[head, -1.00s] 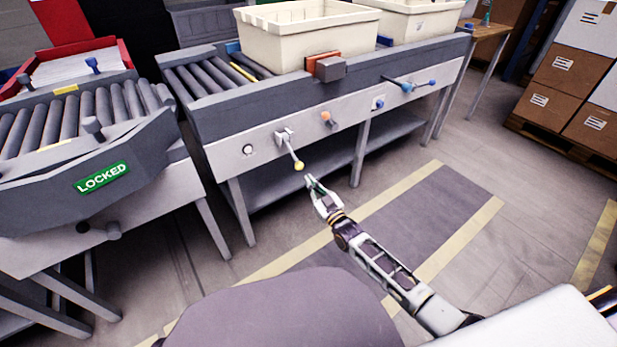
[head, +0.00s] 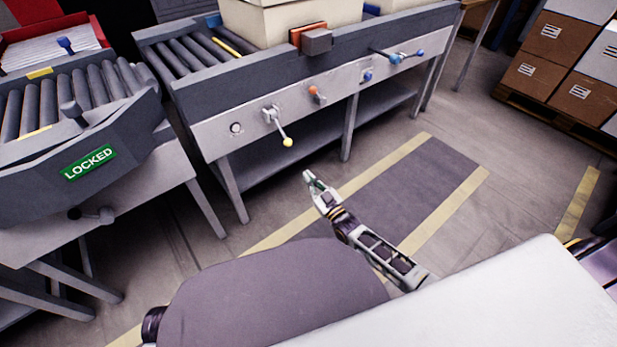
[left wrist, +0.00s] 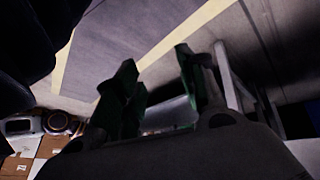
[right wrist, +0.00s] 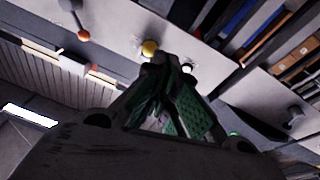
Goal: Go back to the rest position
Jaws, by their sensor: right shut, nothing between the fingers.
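My right gripper (head: 308,176) is in front of the conveyor, below and a little right of the yellow-tipped lever (head: 288,142), with a gap between them. Its fingers are together and hold nothing. In the right wrist view the green-padded fingertips (right wrist: 168,70) meet, with the yellow knob (right wrist: 149,48) showing beyond them. My left gripper is outside the head view.
The conveyor (head: 210,135) with levers and a cream bin (head: 270,22) stands ahead. A second roller conveyor with a green LOCKED sign (head: 89,162) is at the left. Stacked boxes (head: 545,75) are at the right. The striped floor (head: 400,185) beside my right gripper is clear.

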